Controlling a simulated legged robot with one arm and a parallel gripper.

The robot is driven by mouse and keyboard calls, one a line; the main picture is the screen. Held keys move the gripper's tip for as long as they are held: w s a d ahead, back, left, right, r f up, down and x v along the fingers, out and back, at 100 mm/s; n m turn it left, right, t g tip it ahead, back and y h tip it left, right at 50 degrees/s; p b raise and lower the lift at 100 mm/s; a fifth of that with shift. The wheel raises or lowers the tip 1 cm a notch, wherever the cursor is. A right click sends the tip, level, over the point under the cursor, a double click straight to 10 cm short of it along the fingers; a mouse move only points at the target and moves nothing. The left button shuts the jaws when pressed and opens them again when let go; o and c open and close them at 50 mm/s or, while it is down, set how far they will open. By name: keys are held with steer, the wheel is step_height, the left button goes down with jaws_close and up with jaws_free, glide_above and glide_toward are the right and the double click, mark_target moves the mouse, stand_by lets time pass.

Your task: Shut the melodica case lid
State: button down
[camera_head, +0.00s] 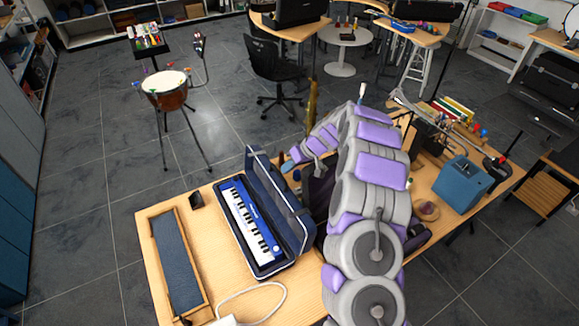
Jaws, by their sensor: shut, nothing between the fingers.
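The melodica case (226,203) lies open on the wooden table, with its dark blue lid (279,200) raised along the right side. The melodica (247,222), blue with white and black keys, lies in the case's left half. My grey and purple arm rises just right of the case and bends over towards the lid's far end. My gripper (290,162) is small in view, near the lid's upper far end and apparently on its outer side. It is shut and empty. I cannot tell whether it touches the lid. My arm hides part of the table behind it.
A wooden tray with a dark inlay (177,262) lies left of the case, beside a small black object (196,199). A white cable (262,287) lies in front. Right of my arm stand a blue box (463,183) and several colourful items. A drum (166,90) stands beyond the table.

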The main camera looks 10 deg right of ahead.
steer(key=shift+s+a+r+h, duration=0.1)
steer(key=shift+a+r+h, duration=0.1)
steer(key=shift+a, duration=0.15)
steer(key=shift+s+a+r+h, duration=0.1)
steer(key=shift+a+h, duration=0.1)
steer(key=shift+a, duration=0.15)
steer(key=shift+a, duration=0.1)
